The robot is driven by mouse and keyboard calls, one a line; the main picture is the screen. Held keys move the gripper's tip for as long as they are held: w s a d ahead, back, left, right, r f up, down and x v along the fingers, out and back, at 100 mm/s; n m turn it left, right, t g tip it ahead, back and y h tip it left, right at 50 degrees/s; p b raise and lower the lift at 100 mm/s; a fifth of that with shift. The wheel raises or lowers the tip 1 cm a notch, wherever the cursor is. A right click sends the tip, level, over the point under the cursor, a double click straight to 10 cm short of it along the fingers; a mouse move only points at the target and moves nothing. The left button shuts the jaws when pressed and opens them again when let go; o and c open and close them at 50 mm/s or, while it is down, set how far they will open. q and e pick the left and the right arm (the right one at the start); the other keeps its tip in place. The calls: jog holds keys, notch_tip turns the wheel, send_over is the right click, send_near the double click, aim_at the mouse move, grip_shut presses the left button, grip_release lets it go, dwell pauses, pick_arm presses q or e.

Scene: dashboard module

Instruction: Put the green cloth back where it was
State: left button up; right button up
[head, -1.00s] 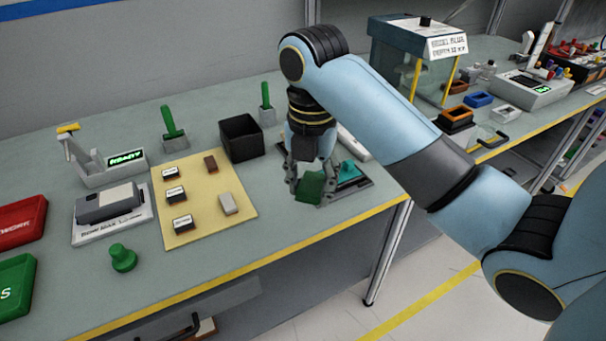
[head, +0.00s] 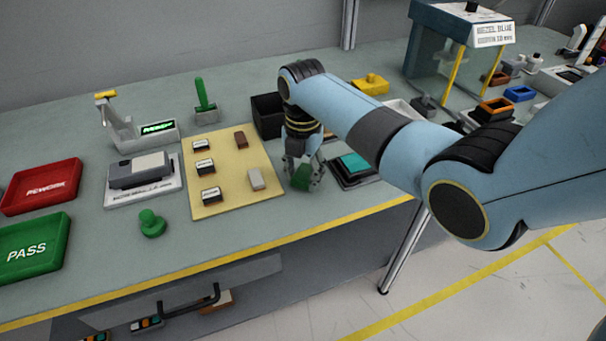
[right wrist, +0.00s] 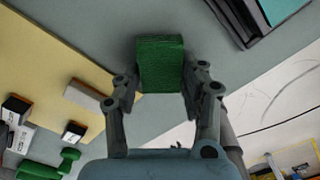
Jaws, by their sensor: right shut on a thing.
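The green cloth (head: 301,178) is a small folded block. My right gripper (head: 303,181) is shut on it, with the fingers on its two sides. In the right wrist view the cloth (right wrist: 160,64) shows between the fingers (right wrist: 157,85). In the head view it is low over the grey bench (head: 350,202), between the yellow mat (head: 227,190) and a dark tray with a teal pad (head: 354,163). I cannot tell whether it touches the bench. My left gripper is not in view.
The mat carries labelled blocks, a brown block (head: 241,139) and a pale block (head: 256,179). A black bin (head: 267,113) stands behind the gripper. A green knobbed stamp (head: 152,223) stands left of the mat. The bench's yellow front edge (head: 262,253) is near.

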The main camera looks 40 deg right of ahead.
aim_at(303, 174)
jog(key=shift+f, duration=0.35)
jog(key=shift+f, duration=0.15)
jog(key=o, duration=1.1)
notch_tip(303, 174, up, 12)
jog(key=shift+r, duration=0.2)
